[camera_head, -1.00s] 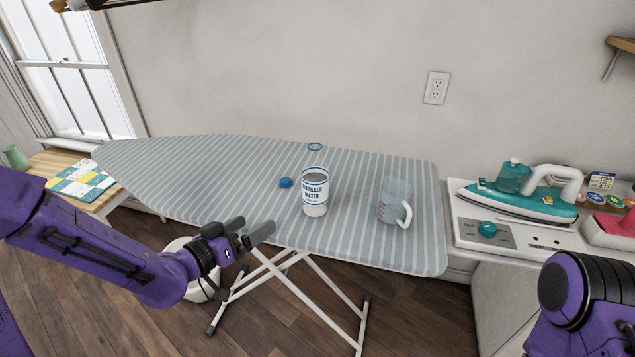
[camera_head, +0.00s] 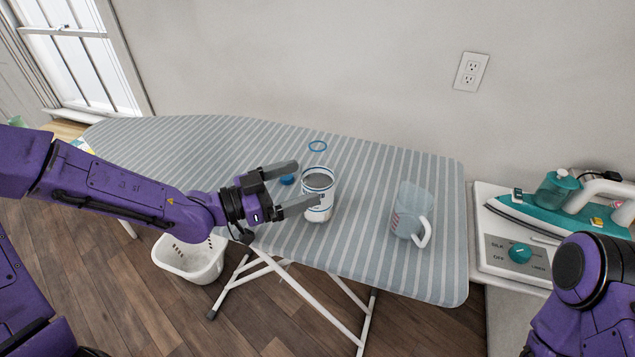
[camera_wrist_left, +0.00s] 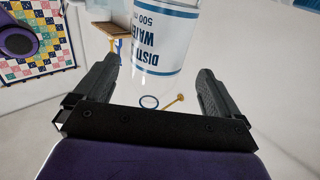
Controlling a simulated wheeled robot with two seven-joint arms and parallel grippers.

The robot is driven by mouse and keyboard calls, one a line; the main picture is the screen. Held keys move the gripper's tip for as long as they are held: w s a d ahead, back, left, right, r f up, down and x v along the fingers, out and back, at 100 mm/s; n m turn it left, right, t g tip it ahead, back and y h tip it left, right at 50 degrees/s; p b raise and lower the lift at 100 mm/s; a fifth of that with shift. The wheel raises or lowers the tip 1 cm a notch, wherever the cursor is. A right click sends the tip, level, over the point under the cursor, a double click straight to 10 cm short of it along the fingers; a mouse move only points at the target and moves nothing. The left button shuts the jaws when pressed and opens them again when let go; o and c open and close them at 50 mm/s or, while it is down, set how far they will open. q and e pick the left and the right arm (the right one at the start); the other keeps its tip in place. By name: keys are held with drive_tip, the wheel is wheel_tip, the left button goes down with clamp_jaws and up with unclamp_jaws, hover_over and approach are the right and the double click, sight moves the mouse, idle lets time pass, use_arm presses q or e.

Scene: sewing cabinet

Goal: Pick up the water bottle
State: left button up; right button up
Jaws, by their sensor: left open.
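The water bottle (camera_head: 318,181) stands upright on the striped ironing board (camera_head: 230,150), with a white label and blue lettering. Its label also shows large in the left wrist view (camera_wrist_left: 165,38), between and beyond the fingers. My left gripper (camera_head: 307,183) is open at the bottle's left side, its fingers pointing at it. One finger lies behind-left and one in front-left of the bottle. I cannot tell whether they touch it. My right gripper is out of view.
A clear measuring cup (camera_head: 411,208) stands right of the bottle. A teal iron (camera_head: 540,215) is at the right. A white basket (camera_head: 190,258) is on the floor.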

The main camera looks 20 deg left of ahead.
sight(327, 172)
use_arm(q)
drive_tip(key=x, duration=0.4)
drive_tip(key=p+x, duration=0.1)
drive_tip(key=x, duration=0.2)
drive_tip(key=shift+s+d+r, duration=0.15)
drive_tip(key=shift+s+r, duration=0.05)
drive_tip(key=shift+r, duration=0.15)
drive_tip(key=c, duration=1.4)
drive_tip(key=shift+r, duration=0.1)
